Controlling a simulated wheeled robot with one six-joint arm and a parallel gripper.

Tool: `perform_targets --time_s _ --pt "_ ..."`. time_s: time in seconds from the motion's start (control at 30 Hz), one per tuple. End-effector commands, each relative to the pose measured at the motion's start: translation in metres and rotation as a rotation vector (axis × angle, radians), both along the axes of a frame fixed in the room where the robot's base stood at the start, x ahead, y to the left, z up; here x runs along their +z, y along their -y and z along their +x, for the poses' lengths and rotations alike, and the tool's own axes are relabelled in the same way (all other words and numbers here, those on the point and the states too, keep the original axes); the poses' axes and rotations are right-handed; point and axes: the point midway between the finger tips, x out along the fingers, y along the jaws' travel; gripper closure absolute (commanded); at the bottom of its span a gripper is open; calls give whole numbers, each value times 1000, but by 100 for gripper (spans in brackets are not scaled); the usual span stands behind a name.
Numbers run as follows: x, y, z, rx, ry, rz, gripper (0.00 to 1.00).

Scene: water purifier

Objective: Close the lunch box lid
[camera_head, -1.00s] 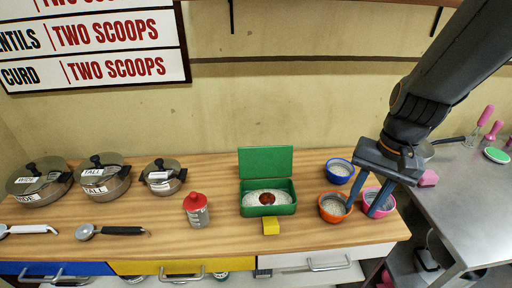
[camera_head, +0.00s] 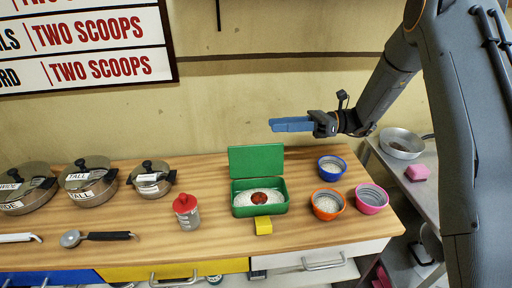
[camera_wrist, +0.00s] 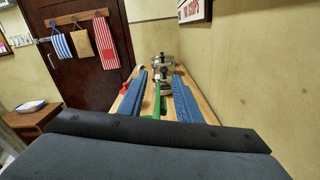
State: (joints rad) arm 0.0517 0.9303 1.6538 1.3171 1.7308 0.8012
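The green lunch box (camera_head: 240,212) sits on the wooden counter with its lid (camera_head: 256,160) standing open, upright at the back edge. White rice and a round red-brown item lie inside. A yellow tab (camera_head: 263,225) is at its front. My gripper (camera_head: 274,125) is above and slightly right of the lid, its blue fingers pointing left and level. In the wrist view the two fingers (camera_wrist: 159,76) are spread apart with nothing held. A green strip of the lid (camera_wrist: 157,100) shows between them, lower down. I see no contact with the lid.
Blue (camera_head: 332,167), orange (camera_head: 327,205) and pink (camera_head: 371,199) bowls stand right of the box. A red-topped shaker (camera_head: 187,212) is to its left, with lidded pots (camera_head: 152,178) and a ladle (camera_head: 95,236) farther left. The wall (camera_head: 225,100) is close behind.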

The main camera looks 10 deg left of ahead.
Motion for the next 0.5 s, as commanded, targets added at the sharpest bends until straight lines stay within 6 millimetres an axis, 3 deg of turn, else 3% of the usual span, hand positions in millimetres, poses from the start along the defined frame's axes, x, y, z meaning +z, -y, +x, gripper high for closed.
perform_targets --time_s 0.47,0.5 --pt "-75 0 -2 1 -1 -2 69" --pt "-72 -10 -5 4 2 -3 69"
